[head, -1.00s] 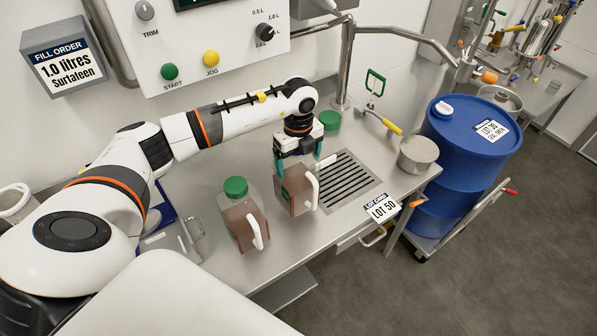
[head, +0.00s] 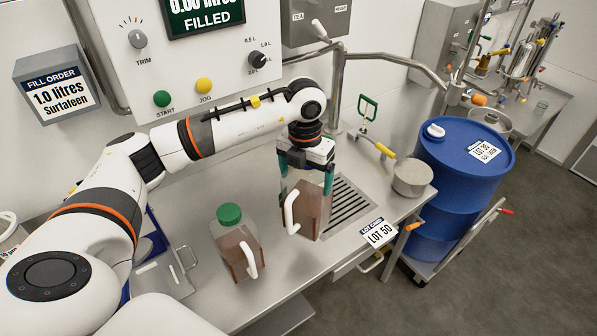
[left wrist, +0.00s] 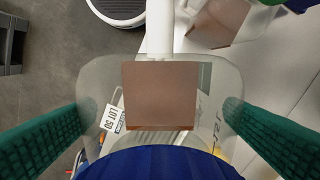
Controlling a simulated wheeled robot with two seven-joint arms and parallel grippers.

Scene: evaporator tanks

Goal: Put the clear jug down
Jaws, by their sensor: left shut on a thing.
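The clear jug (head: 310,206), with a brown panel and a white handle, is upright and uncapped in the head view. My left gripper (head: 306,176) is shut on it from above, near its top. The jug is over or at the left end of the slotted drain grate (head: 350,209); I cannot tell whether its base touches the bench. In the left wrist view, the jug's brown panel (left wrist: 160,95) and clear walls lie between the green finger pads. My right gripper is not in view.
A second jug with a green cap (head: 230,215) stands on the steel bench to the left. A steel pot (head: 412,178) and a LOT 50 card (head: 380,234) are to the right. A blue drum (head: 462,185) stands beyond the bench end. The control panel (head: 215,60) is behind.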

